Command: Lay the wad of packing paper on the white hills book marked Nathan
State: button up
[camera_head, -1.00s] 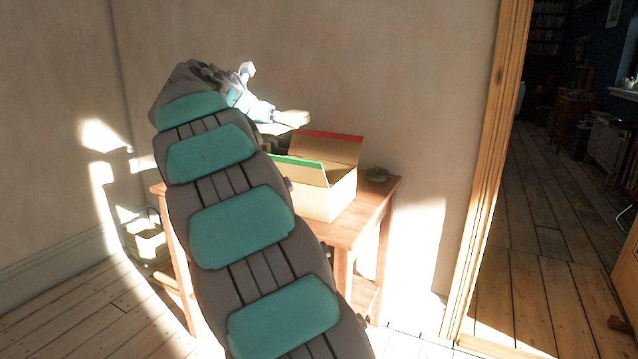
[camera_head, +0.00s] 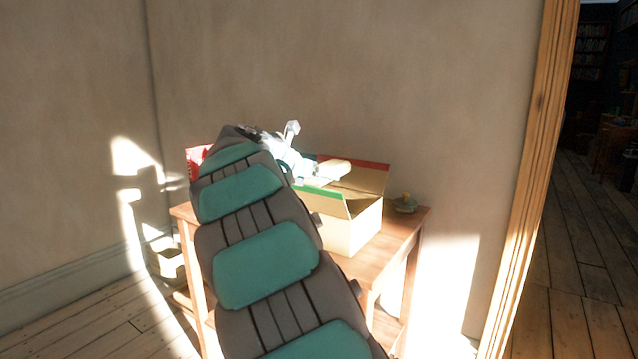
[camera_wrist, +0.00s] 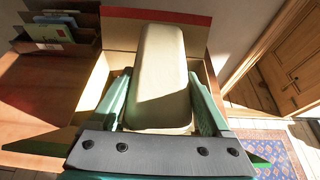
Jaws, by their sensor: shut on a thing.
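My gripper (camera_wrist: 160,100) is shut on a pale cream, smooth, rounded block, apparently the wad of packing paper (camera_wrist: 163,70). In the head view the wad (camera_head: 333,170) shows above the open cardboard box (camera_head: 352,235), near its rim. In the wrist view the box's red-edged flap (camera_wrist: 120,15) lies beyond the wad. Several thin books or cards (camera_wrist: 50,30) stand in a brown holder at the upper left. I cannot read any names, so I cannot tell whether the white hills book marked Nathan is among them.
The box stands on a small wooden table (camera_head: 395,240). A red item (camera_head: 196,160) shows partly behind my arm. A wooden door frame (camera_head: 530,190) stands at the right. A patterned rug (camera_wrist: 262,155) lies on the floor.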

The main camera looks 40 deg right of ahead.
jog(key=shift+f, duration=0.9)
jog(key=shift+f, duration=0.35)
jog(key=o, duration=1.1)
jog(key=shift+o, duration=0.2)
jog(key=shift+r, duration=0.15)
jog(key=v, duration=1.2)
jog(key=shift+s+r, duration=0.1)
